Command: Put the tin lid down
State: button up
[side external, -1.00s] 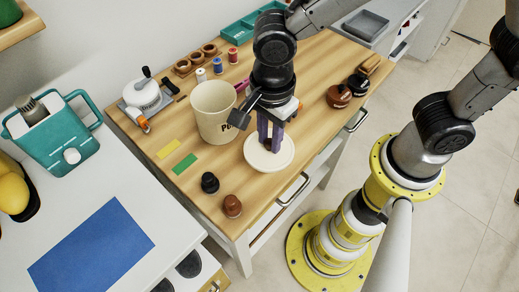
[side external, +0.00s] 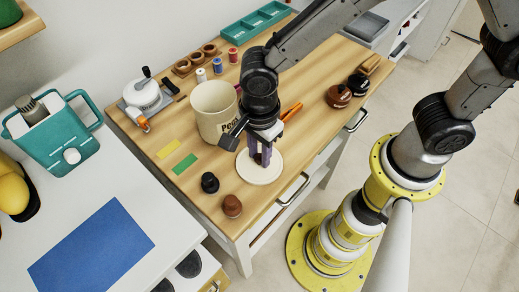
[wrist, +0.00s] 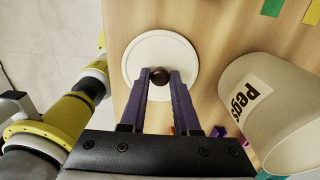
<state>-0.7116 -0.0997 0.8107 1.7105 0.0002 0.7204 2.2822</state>
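The tin lid (side external: 258,178) is a round cream disc with a dark brown knob (wrist: 160,77) in its middle. My gripper (side external: 262,160) points down over it, with its purple fingers on either side of the knob, shut on it. In the wrist view the lid (wrist: 160,45) lies flat beyond the fingertips (wrist: 160,74), level with the wooden top. It is at or very close to the worktop; I cannot tell if it touches. The cream tin marked "Pegs" (side external: 211,110) stands open beside it, and in the wrist view it is at the right (wrist: 275,110).
A black knob (side external: 210,182) and a brown knob (side external: 232,206) stand left of the lid near the front edge. Yellow (side external: 168,149) and green (side external: 185,163) strips lie left of the tin. An orange item (side external: 291,112) lies behind my gripper. Bare wood is to the right.

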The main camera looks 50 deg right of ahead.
aim_at(260, 157)
jog(key=o, duration=0.4)
jog(key=shift+c, duration=0.2)
notch_tip(260, 157, up, 12)
jog(key=s+d+r+n+t+y, duration=0.1)
jog(key=d+r+n, duration=0.25)
jog(key=d, duration=0.35)
jog(key=s+d+r+n+t, duration=0.1)
jog(key=d+r+n+t, duration=0.15)
jog(key=d+n, duration=0.3)
jog(key=s+d+n+t+h, duration=0.1)
jog(key=s+d+n+t, duration=0.1)
jog(key=s+d+n, duration=0.5)
jog(key=shift+d+r+n, duration=0.3)
jog(key=shift+d+n, duration=0.7)
jog(key=shift+d, duration=0.25)
